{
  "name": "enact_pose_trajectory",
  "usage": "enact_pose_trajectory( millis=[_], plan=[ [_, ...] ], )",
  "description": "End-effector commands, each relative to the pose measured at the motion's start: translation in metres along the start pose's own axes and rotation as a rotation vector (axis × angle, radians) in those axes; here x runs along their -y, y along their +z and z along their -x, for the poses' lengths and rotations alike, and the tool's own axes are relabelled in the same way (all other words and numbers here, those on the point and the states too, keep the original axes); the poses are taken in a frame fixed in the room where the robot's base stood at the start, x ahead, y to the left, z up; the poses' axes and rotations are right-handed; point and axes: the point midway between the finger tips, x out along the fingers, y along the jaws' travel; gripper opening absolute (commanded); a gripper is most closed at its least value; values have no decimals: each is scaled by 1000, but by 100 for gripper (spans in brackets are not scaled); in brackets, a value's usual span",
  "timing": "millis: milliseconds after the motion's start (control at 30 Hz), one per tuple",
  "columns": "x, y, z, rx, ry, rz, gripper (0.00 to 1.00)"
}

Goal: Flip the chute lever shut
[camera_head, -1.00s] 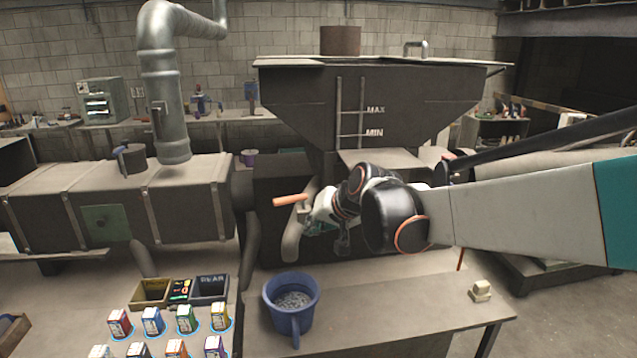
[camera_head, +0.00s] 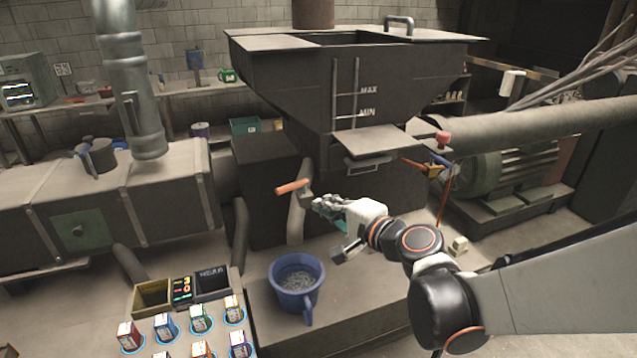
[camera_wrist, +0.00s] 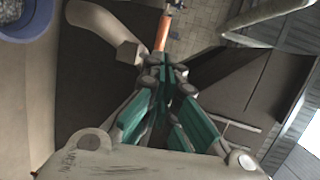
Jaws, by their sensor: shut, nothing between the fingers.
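The chute lever has an orange handle (camera_head: 292,187) that points left, slightly tilted, near the top of the grey curved chute (camera_head: 297,218) on the dark machine. In the wrist view the orange handle (camera_wrist: 162,35) shows just beyond the fingertips, beside a grey block. My gripper (camera_head: 318,203) is shut and empty, just right of the lever; the wrist view shows its teal fingers (camera_wrist: 168,78) together. I cannot tell whether the fingers touch the lever. A blue bucket (camera_head: 318,272) with grey bits in it stands below the chute.
The hopper (camera_head: 290,85) with MAX and MIN marks rises above. A flat plate (camera_head: 372,141) juts out under it. Several small boxes and a sorting tray (camera_head: 150,298) lie at the lower left. The bench (camera_head: 375,325) right of the bucket is mostly clear.

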Motion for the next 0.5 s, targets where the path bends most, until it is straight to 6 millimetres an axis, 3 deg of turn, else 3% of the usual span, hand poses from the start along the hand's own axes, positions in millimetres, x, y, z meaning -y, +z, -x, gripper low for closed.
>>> enact_pose_trajectory(
  millis=[300,500],
  plan=[
    [-1,-1,-65,1,0,1,0],
    [-1,-1,-95,-1,0,2,0]
  ],
)
